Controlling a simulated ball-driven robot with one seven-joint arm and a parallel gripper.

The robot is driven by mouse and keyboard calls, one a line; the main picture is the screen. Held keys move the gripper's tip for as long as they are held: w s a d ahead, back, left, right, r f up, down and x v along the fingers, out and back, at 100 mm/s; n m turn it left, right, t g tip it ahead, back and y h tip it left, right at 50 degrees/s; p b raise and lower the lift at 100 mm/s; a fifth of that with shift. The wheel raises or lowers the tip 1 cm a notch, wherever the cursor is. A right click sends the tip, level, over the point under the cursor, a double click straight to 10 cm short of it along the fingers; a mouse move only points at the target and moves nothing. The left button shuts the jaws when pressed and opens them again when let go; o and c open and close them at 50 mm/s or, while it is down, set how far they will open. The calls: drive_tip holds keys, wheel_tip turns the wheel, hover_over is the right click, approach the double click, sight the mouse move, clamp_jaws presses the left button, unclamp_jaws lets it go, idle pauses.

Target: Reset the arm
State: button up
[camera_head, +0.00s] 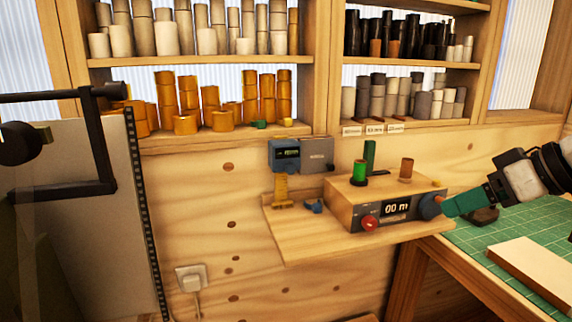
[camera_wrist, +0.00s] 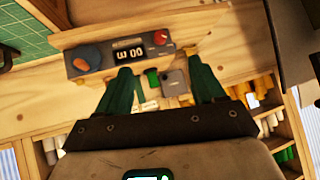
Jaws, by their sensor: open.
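My gripper (camera_head: 449,207) comes in from the right in the head view. Its green fingers appear in front of or beside the blue knob (camera_head: 429,207) of a wooden box device (camera_head: 385,203); I cannot tell whether they touch it. In the wrist view my gripper (camera_wrist: 160,65) shows two green fingers spread apart with nothing between them. Beyond them are the device's display (camera_wrist: 130,52), its blue knob (camera_wrist: 86,57) and its red knob (camera_wrist: 160,38). A green roll (camera_head: 359,172) and a brown roll (camera_head: 406,168) stand on the device.
Shelves behind hold orange rolls (camera_head: 209,96), beige rolls (camera_head: 165,38) and black rolls (camera_head: 395,38). The device sits on a small wooden ledge (camera_head: 300,245). A green cutting mat (camera_head: 480,245) with a pale board (camera_head: 535,265) lies at right. A dark-handled panel (camera_head: 80,220) stands at left.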

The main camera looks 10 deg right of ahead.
drive_tip(key=w+a+f+m+y, duration=0.1)
drive_tip(key=a+f, duration=0.2)
drive_tip(key=f, duration=0.3)
drive_tip(key=w+a+f+m, duration=0.1)
drive_tip(key=w+a+f, duration=0.1)
drive_tip(key=a+f, duration=0.3)
drive_tip(key=s+a+f+m+g, duration=0.1)
drive_tip(key=s+a+f, duration=0.15)
drive_tip(key=f, duration=0.55)
drive_tip(key=s+a+f+g, duration=0.1)
drive_tip(key=s+a+f, duration=0.15)
drive_tip(key=f, duration=0.65)
drive_tip(key=s+f+g+h, duration=0.2)
drive_tip(key=s+f, duration=0.6)
drive_tip(key=s, duration=0.4)
drive_tip(key=s+d+f+g+h+p, duration=0.1)
drive_tip(key=s+f+g+h, duration=0.2)
drive_tip(key=s+f, duration=0.5)
drive_tip(key=s, duration=0.4)
drive_tip(key=shift+s+f+g, duration=0.15)
drive_tip(key=shift+s+g, duration=0.15)
drive_tip(key=shift+s, duration=0.1)
